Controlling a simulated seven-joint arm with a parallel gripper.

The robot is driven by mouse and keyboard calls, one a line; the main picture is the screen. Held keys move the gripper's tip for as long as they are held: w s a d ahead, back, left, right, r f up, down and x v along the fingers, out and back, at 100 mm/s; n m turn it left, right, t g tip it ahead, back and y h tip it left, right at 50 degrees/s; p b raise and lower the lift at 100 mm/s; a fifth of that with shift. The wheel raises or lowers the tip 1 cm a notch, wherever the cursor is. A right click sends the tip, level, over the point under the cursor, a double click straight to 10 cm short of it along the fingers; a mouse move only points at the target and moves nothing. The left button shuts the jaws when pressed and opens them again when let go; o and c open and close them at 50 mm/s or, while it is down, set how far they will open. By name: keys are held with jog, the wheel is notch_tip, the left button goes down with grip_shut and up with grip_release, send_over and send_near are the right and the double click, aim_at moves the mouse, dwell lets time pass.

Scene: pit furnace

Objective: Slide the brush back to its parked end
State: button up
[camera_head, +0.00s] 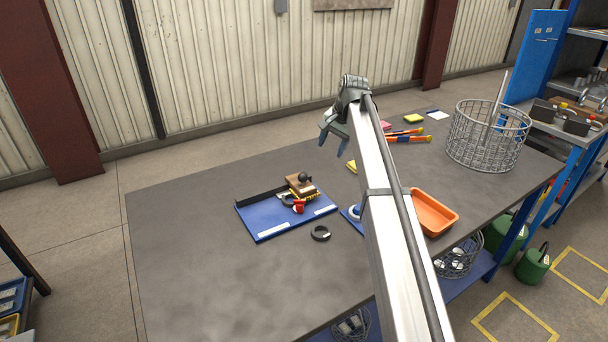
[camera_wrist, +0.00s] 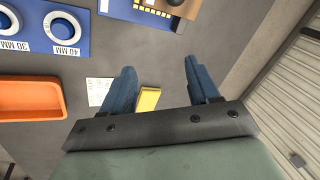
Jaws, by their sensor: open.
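A dark raised strip (camera_head: 262,197) runs along the board's back edge to the left of the brush. Part of the brush (camera_wrist: 155,10) also shows at the top edge of the wrist view, cut off by the frame. My gripper (camera_head: 334,136) is open and empty above the table, apart from the brush, behind and to the right of it. Its two blue fingers (camera_wrist: 160,68) show spread in the wrist view.
A small red object (camera_head: 299,206) and a black ring sit in front of the brush. Another black ring (camera_head: 320,234) lies before the board. An orange tray (camera_head: 433,212) and wire basket (camera_head: 487,137) stand to the right. The table's left side is clear.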

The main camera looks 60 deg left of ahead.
notch_tip(320, 180, up, 3)
jog(key=n+h, duration=0.1)
jog(key=h, duration=0.1)
send_over(304, 174)
jog(key=w+d, duration=0.2)
jog(key=shift+g, duration=0.3)
jog(key=f, duration=0.4)
jog(key=s+a+f, duration=0.1)
jog(key=f, duration=0.4)
jog(key=s+a+f, duration=0.1)
jog(key=f, duration=0.3)
jog(key=shift+f, duration=0.25)
jog(key=shift+c, duration=0.3)
grip_shut()
